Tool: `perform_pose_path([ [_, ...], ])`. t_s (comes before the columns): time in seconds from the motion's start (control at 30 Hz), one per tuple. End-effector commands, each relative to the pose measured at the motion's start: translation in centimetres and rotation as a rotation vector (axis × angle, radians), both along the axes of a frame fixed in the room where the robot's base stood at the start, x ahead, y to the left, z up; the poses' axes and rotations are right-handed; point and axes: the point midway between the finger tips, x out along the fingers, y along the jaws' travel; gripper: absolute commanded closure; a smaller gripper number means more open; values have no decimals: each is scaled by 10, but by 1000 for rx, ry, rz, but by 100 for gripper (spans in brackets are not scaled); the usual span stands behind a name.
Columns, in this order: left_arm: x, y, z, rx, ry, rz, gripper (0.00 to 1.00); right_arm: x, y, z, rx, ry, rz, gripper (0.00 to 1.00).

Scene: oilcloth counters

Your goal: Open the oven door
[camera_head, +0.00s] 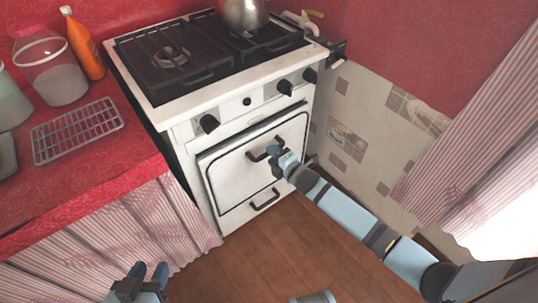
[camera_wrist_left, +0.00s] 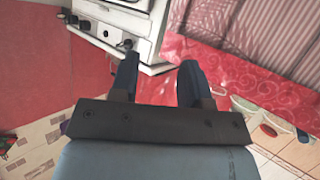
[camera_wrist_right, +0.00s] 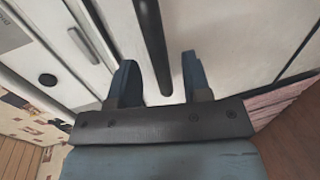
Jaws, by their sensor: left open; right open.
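The white oven door (camera_head: 235,178) is on the front of the stove and looks shut. Its black handle (camera_head: 257,155) is a short bar on the door. My right gripper (camera_head: 280,153) is open at the right end of this handle. In the right wrist view the dark handle bar (camera_wrist_right: 152,40) runs between the open fingers (camera_wrist_right: 159,62); I cannot tell whether they touch it. My left gripper (camera_head: 150,274) is open and empty, low in front of the curtained counter, away from the oven. In the left wrist view nothing is between its fingers (camera_wrist_left: 158,62).
A second black handle (camera_head: 265,200) is on the panel below the door. Black knobs (camera_head: 209,123) line the stove front, and a kettle (camera_head: 243,14) stands on top. A red counter (camera_head: 100,165) with a wire rack (camera_head: 77,130) is at left. The wooden floor (camera_head: 255,255) ahead is clear.

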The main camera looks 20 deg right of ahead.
Motion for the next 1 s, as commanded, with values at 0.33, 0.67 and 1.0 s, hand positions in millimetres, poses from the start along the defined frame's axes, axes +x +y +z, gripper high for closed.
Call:
perform_pose_path([
  [0.33, 7, -9, 15, -36, -69, -14, 57, 25, 9, -6, 1, 0, -1, 56],
  [0.67, 7, -8, 15, -35, -69, -14, 57, 25, 9, -6, 1, 0, -1, 81],
  [1.0, 6, -8, 13, -37, -70, -12, 57, 23, 8, -7, 3, -5, 0, 100],
])
